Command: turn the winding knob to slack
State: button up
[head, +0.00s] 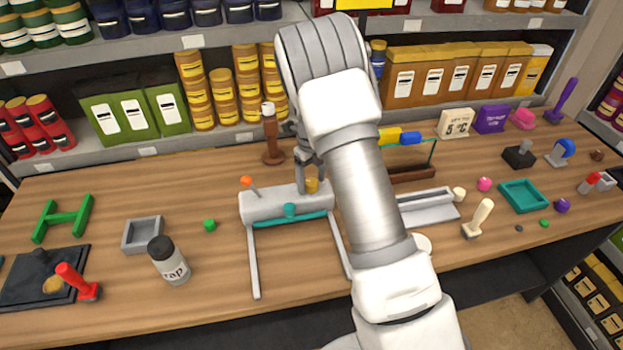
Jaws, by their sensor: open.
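A light grey cylinder-shaped device (272,205) stands on thin legs at the middle of the table. It has an orange-tipped lever (247,182) at its upper left, a teal bar and teal round knob (290,210) on its front, and a small gold knob (311,187) on top at the right. I cannot tell for certain which of these is the winding knob. My gripper (308,174) points down just above the gold knob, with its jaws open. Whether a finger touches the gold knob is too small to tell. My arm hides the device's right side.
A bottle (170,262), a grey square tray (143,234) and a green ball (209,225) lie to the left. A brown post (271,135) stands behind the device. A grey slotted block (430,207) and a teal tray (523,196) are to the right. Stocked shelves close off the back.

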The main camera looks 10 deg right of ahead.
jog(key=shift+f, duration=0.1)
grip_shut()
dwell(0.4)
jog(key=shift+n, duration=0.3)
